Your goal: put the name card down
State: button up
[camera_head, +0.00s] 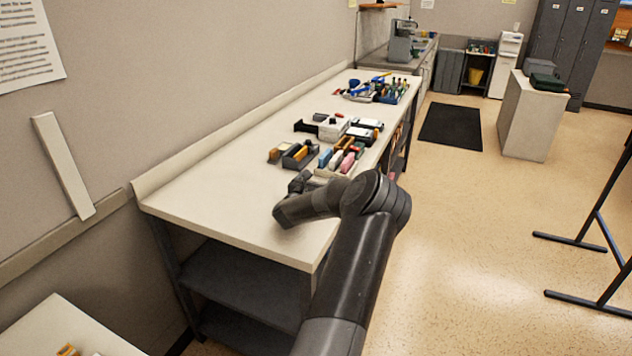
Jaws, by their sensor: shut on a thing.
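My gripper (299,182) is small and dark at the end of my black arm, over the near half of the long light-topped bench (215,195). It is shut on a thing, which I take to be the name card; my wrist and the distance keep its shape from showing. I cannot tell how high the gripper is above the bench top.
Just beyond my gripper stand a dark organizer (299,156) and several coloured items (344,158). More tools crowd the far end (385,90). The bench's near left top is bare. A wall (200,80) runs along its left side; open floor (470,230) lies right.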

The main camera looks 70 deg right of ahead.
jog(key=shift+f, duration=0.25)
jog(key=o, duration=0.8)
jog(key=shift+f, duration=0.15)
jog(key=shift+a, duration=0.15)
jog(key=a, duration=1.1)
jog(key=shift+a, duration=0.35)
